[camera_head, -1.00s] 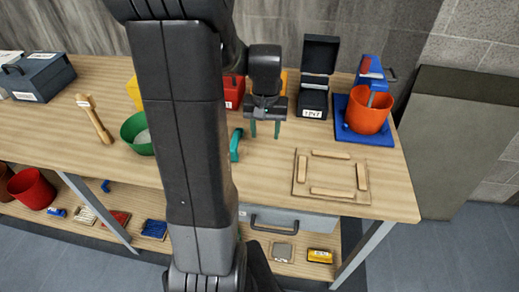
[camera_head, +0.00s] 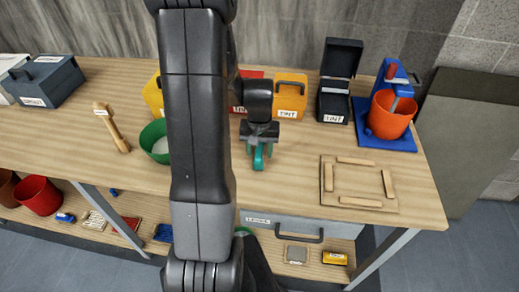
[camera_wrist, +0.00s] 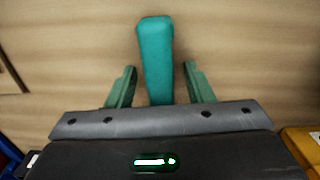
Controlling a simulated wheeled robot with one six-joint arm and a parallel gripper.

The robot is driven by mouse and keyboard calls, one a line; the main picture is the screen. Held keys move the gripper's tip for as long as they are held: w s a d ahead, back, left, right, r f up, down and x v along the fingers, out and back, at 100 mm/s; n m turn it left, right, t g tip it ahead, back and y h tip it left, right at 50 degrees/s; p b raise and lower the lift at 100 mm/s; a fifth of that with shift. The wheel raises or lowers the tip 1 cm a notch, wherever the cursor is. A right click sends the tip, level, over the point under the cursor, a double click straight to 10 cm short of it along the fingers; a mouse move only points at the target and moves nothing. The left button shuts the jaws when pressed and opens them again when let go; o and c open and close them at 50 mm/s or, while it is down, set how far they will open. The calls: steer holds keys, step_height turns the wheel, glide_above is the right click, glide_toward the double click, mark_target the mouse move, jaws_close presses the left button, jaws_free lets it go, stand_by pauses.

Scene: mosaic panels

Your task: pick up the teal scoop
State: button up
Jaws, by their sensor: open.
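The teal scoop (camera_head: 258,158) lies on the wooden table, below my gripper in the head view. In the wrist view the teal scoop (camera_wrist: 155,55) shows as a long teal piece pointing away from the palm. My gripper (camera_head: 259,150) is open. In the wrist view the two green fingers of my gripper (camera_wrist: 160,85) stand on either side of the scoop, with a gap on each side. The scoop's near end is hidden behind the palm.
A wooden square frame (camera_head: 328,195) lies to the right. A green bowl (camera_head: 147,140) and a wooden mallet-like tool (camera_head: 113,128) are to the left. Behind stand a yellow box (camera_head: 291,98), a black open box (camera_head: 335,105) and an orange bucket (camera_head: 388,122) on a blue stand.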

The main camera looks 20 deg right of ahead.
steer(key=shift+f, duration=0.1)
steer(key=shift+c, duration=0.2)
jaws_close()
